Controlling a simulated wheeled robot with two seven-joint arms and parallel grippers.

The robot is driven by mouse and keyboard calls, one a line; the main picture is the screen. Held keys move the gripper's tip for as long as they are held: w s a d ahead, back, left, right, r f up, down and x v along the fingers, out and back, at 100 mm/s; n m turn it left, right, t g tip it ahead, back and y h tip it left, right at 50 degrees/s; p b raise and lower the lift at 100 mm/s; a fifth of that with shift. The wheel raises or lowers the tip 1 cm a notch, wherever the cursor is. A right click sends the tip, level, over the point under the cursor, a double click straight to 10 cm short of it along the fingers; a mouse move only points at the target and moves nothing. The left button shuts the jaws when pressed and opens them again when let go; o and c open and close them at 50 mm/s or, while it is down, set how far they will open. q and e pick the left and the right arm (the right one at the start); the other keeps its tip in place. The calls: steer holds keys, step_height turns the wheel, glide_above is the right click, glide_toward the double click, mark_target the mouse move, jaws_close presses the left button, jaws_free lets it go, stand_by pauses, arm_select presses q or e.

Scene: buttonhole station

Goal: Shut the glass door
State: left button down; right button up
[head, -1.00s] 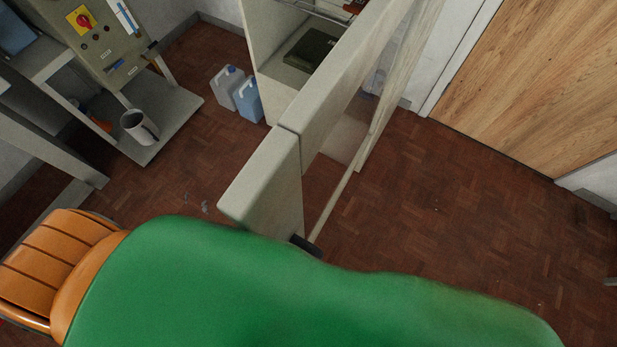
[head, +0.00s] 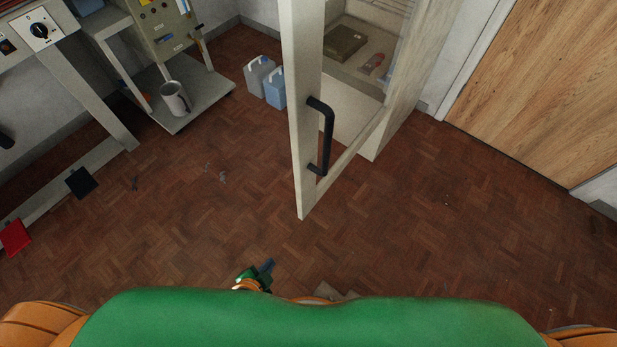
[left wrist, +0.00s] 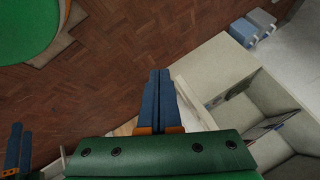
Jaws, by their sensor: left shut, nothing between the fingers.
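The glass door (head: 305,110) stands open in the head view, its pale frame reaching out from the cabinet toward me. Its black bar handle (head: 328,140) is on the side facing right. Through the pane I see the cabinet (head: 372,140) interior. My left gripper (head: 266,268) is low in the head view, below and left of the door's lower corner and apart from the handle. In the left wrist view its blue fingers (left wrist: 158,75) are together and empty. Another blue-fingered gripper, apparently my right (left wrist: 19,128), shows at the lower left there; its opening is unclear.
Two jugs (head: 267,80) stand on the floor left of the cabinet. A trolley (head: 205,100) with a mug (head: 174,98) on its lower shelf is at the left. A wooden door (head: 545,90) is at the right. The parquet floor between is mostly clear.

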arm_select(q)
steer(key=w+d+r+m+t+h+b, duration=0.2)
steer(key=w+d+r+m+t+b, duration=0.3)
steer(key=r, duration=0.3)
step_height(320, 180, up, 16)
steer(key=w+d+m+t+h+b, duration=0.2)
steer(key=w+d+m+t+b, duration=0.15)
steer(key=m, duration=0.25)
steer(key=shift+t, duration=0.35)
steer(key=p+x, duration=0.3)
steer(key=x, duration=0.5)
steer(key=shift+w+r, duration=0.1)
steer(key=shift+w, duration=0.35)
